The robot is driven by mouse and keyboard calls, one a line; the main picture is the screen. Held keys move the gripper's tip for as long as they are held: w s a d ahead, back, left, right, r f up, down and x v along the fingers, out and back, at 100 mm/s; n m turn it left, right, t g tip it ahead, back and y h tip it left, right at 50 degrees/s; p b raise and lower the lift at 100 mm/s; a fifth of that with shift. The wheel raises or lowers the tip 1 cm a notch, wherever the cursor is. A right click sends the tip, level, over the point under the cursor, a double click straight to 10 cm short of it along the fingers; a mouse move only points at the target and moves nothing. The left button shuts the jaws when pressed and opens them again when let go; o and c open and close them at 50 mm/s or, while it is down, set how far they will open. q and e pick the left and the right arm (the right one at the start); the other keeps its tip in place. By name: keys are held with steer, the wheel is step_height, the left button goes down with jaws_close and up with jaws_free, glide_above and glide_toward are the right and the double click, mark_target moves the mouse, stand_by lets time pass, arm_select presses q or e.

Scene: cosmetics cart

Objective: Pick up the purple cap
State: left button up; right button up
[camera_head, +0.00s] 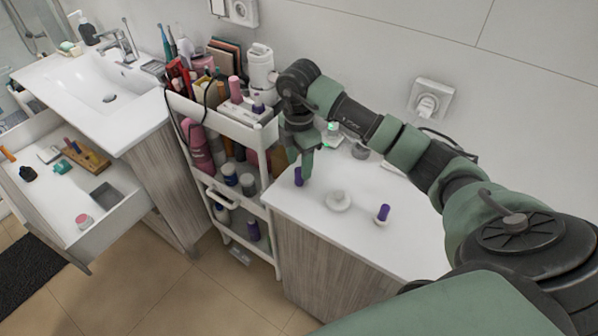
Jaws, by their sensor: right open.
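A small dark purple piece (298,176) stands on the white counter near its left edge, at the fingertips of my right gripper (301,164). It looks like a cap. The right gripper is open and points down; part of the purple piece may be hidden by a finger, and I cannot tell whether they touch. A second purple-topped piece with a white base (383,213) stands apart to the right on the counter. My left gripper is not in view.
A round white dish (338,201) lies between the two purple pieces on the white counter (400,250). A crowded cosmetics cart (219,122) stands close on the left. Farther left are a sink (95,92) and an open drawer (130,195) with small items.

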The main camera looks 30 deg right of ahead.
mark_target(299, 170)
steer(key=f, duration=0.2)
steer(key=f+p, duration=0.1)
steer(key=shift+w+d, duration=0.15)
steer(key=shift+w, duration=0.1)
steer(key=shift+f, duration=0.9)
steer(key=shift+w, duration=0.15)
jaws_close()
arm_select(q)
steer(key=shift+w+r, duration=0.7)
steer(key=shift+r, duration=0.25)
arm_select(e)
steer(key=shift+r, duration=0.1)
